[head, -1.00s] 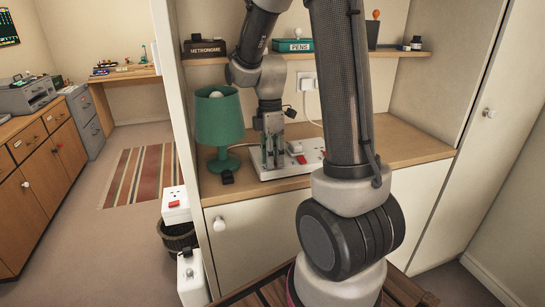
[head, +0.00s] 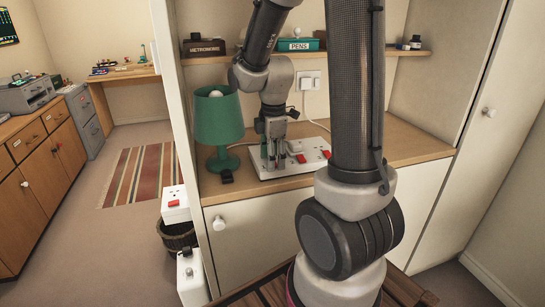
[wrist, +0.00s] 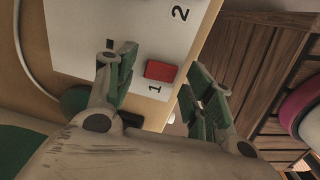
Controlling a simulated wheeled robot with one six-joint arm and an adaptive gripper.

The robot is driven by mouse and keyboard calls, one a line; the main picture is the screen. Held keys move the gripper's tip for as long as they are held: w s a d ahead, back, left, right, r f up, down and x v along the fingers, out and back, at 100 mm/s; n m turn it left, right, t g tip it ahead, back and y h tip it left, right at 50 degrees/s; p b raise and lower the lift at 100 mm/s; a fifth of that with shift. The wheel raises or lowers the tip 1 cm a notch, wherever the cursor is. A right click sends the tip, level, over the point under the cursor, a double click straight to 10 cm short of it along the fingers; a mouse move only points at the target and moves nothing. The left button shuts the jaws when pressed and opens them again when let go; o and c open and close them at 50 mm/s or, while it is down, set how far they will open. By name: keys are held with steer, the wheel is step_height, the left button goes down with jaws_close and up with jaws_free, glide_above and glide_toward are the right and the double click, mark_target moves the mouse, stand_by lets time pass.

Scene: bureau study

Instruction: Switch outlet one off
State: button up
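A white outlet strip (head: 313,158) lies on the wooden desk shelf inside the cupboard. The wrist view shows its pale top (wrist: 115,22) with printed numbers 1 and 2. Beside the 1 is a red switch (wrist: 161,71); whether it is on or off I cannot tell. My gripper (head: 273,158) points down over the left end of the strip. In the wrist view its two green-padded fingers (wrist: 162,84) are apart, one either side of the red switch, with nothing held. In the head view my fingers hide that switch.
A green lamp (head: 219,121) stands just left of the strip, with a small black object (head: 226,176) in front of it. A wall socket (head: 310,81) with a cable is behind. An upper shelf (head: 345,55) carries boxes. Clear desk lies to the right.

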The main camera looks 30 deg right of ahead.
step_height(320, 180, up, 12)
steer(key=shift+s, duration=0.3)
stand_by(0.3)
steer(key=shift+a, duration=0.1)
stand_by(0.4)
steer(key=s+a+r+m+t, duration=0.1)
steer(key=s+m+t, duration=0.1)
steer(key=s+m, duration=0.5)
steer(key=s+a+r+m+t, duration=0.1)
steer(key=s+r+m, duration=0.1)
steer(key=s+m, duration=0.5)
steer(key=shift+s+a+m+t, duration=0.15)
steer(key=shift+s+m+t, duration=0.25)
steer(key=shift+s, duration=0.05)
